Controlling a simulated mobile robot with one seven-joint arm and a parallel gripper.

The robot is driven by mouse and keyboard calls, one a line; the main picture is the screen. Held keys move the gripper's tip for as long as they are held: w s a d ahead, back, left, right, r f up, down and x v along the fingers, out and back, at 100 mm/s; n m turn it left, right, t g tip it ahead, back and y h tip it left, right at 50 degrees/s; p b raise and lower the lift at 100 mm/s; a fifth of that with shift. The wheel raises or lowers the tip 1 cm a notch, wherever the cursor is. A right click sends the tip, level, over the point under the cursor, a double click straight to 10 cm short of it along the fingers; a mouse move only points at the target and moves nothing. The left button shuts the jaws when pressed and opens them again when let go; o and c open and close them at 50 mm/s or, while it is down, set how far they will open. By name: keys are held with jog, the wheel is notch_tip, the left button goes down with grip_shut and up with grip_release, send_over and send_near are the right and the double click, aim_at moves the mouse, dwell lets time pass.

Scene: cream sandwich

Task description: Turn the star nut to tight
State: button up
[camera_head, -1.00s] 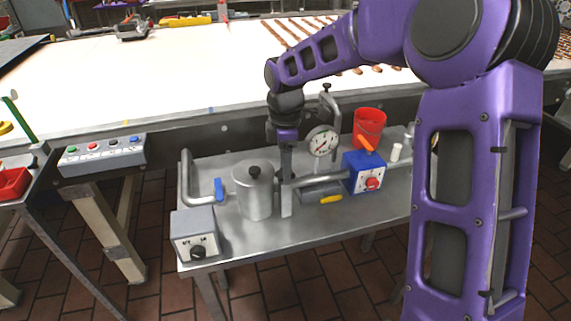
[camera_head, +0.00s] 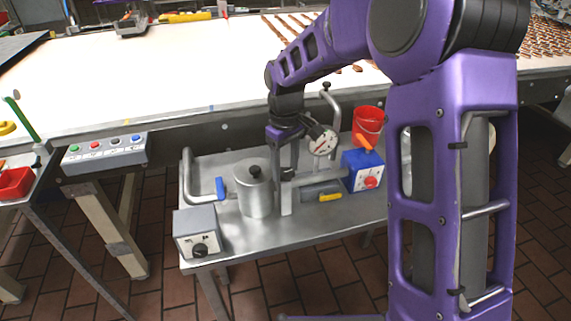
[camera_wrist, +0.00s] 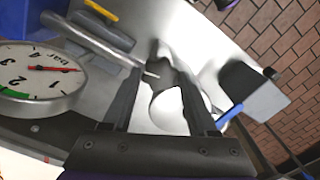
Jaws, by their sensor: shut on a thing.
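The star nut (camera_wrist: 170,72) is a dark grey knob with a pale mark, on the bench's upright fitting. In the wrist view it lies between the ends of my gripper's two dark fingers (camera_wrist: 160,88). In the head view my gripper (camera_head: 285,162) reaches down over the fitting beside the steel pot, shut on the nut. The nut is small and partly hidden by the fingers there, so its arms and contact cannot be made out.
Close by are a steel pot (camera_head: 253,195) with a black knob, a dial gauge (camera_head: 323,141), a blue box (camera_head: 361,172), a red bucket (camera_head: 368,122) and a grey switch box (camera_head: 195,233). Pipes with a blue handle (camera_head: 221,188) run at left. The conveyor (camera_head: 150,80) lies behind.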

aim_at(285, 172)
jog(key=m, duration=0.4)
jog(key=shift+a+m, duration=0.1)
jog(key=shift+m, duration=0.2)
jog(key=m+p, duration=0.1)
jog(key=m, duration=0.4)
jog(key=shift+r, duration=0.1)
jog(key=m+p, duration=0.1)
jog(key=m, duration=0.5)
jog(key=shift+m+p, duration=0.7)
jog(key=shift+m, duration=1.8)
jog(key=o, duration=1.4)
jog(key=shift+c, duration=0.2)
notch_tip(285, 172, up, 17)
jog(key=shift+r, duration=0.15)
